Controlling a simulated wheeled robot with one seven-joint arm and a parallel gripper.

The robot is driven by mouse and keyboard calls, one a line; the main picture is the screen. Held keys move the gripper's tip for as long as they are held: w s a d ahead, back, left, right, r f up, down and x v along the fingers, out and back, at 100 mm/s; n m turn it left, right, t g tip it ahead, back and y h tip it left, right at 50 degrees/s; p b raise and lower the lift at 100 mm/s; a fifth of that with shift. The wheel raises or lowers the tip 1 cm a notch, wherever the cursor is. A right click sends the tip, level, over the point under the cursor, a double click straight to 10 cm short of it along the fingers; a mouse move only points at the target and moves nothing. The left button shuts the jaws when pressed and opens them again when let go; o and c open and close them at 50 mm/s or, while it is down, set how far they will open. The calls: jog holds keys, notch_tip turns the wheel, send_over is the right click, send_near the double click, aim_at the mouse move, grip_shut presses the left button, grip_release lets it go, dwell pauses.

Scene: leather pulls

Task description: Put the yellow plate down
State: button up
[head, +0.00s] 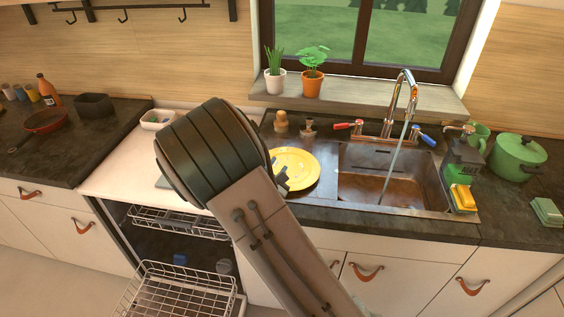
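The yellow plate (297,166) is left of the sink, face up and roughly level. Its left edge is hidden behind my arm. A small grey part of my gripper (281,180) shows at the plate's lower left edge, overlapping it in the picture. The fingertips are mostly hidden by my arm, so I cannot tell whether they are closed on the rim. I cannot tell whether the plate rests on the dark counter (315,203) or is held just above it.
The sink (385,188) has its tap (400,95) running. A green pot (517,157) and sponges (463,197) are to the right. The dishwasher stands open below with its lower rack (180,290) pulled out. The pale counter (115,170) at left has bare room.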

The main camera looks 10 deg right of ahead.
jog(key=s+a+r+m+g+y, duration=0.1)
jog(key=s+r+m+g+y, duration=0.3)
jog(key=s+m, duration=0.3)
jog(key=s+a+r+m+g+y, duration=0.1)
jog(key=s+r+m+g+y, duration=0.25)
jog(key=s+m+y, duration=0.35)
jog(key=s+d+r+m+g+h, duration=0.1)
jog(key=s+d+m, duration=0.3)
jog(key=s, duration=0.4)
jog(key=s+d+r+m+g+h, duration=0.2)
jog(key=s+d+r+m, duration=0.1)
jog(key=s+m, duration=0.3)
jog(key=shift+s+d+r+h, duration=0.15)
jog(key=shift+s+d+h, duration=0.25)
jog(key=shift+s+d, duration=0.5)
jog(key=shift+w, duration=0.1)
grip_shut()
